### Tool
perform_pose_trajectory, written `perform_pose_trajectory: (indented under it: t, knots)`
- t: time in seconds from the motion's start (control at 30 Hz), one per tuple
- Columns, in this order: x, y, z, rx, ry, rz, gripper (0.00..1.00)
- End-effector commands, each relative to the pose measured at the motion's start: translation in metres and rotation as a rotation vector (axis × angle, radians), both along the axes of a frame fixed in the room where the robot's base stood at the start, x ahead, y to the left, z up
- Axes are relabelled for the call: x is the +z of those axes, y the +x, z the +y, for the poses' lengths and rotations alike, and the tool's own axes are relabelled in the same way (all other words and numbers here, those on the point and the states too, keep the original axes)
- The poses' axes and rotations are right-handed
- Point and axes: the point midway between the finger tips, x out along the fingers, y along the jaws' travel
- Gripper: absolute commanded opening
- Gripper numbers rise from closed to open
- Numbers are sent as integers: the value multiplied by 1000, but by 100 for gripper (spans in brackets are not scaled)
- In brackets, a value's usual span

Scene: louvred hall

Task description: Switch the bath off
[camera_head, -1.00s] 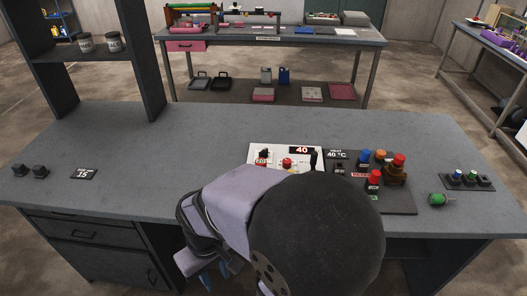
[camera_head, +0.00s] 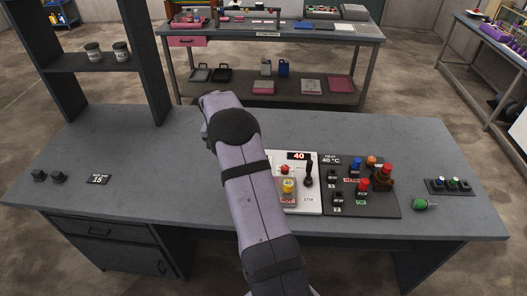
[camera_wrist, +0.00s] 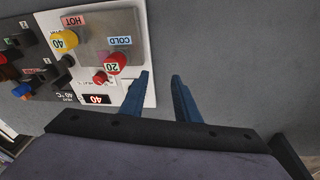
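The bath is a white panel (camera_head: 313,201) on the grey bench, with a display reading 40 (camera_head: 298,156), a red knob (camera_head: 285,169) and a black lever (camera_head: 309,172). A yellow-topped piece marked 40 (camera_head: 288,186) stands at the HOT label. In the wrist view the panel (camera_wrist: 143,38) also holds a red-topped piece marked 20 (camera_wrist: 116,62) by the COLD label, the red knob (camera_wrist: 100,77) and the lit display (camera_wrist: 97,99). My gripper (camera_wrist: 161,77) is open and empty, its blue fingers beside the panel's edge. In the head view my arm hides the gripper and part of the panel.
A dark board (camera_head: 347,208) right of the panel carries black switches, a HEAT 40 °C label and several coloured-topped pieces. A green-ended object (camera_head: 420,204) and a small knob block (camera_head: 449,186) lie farther right. A 15 label (camera_head: 98,180) and two dark knobs are left. The left-centre bench is clear.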

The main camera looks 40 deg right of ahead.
Motion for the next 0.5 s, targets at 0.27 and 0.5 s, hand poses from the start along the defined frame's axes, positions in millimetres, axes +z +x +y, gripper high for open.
perform_pose_trajectory:
  t: [0.27,0.5]
  knots:
    - [-4,11,-85,-279,-60,-45,29]
    - [-10,8,-115,-385,-85,-67,29]
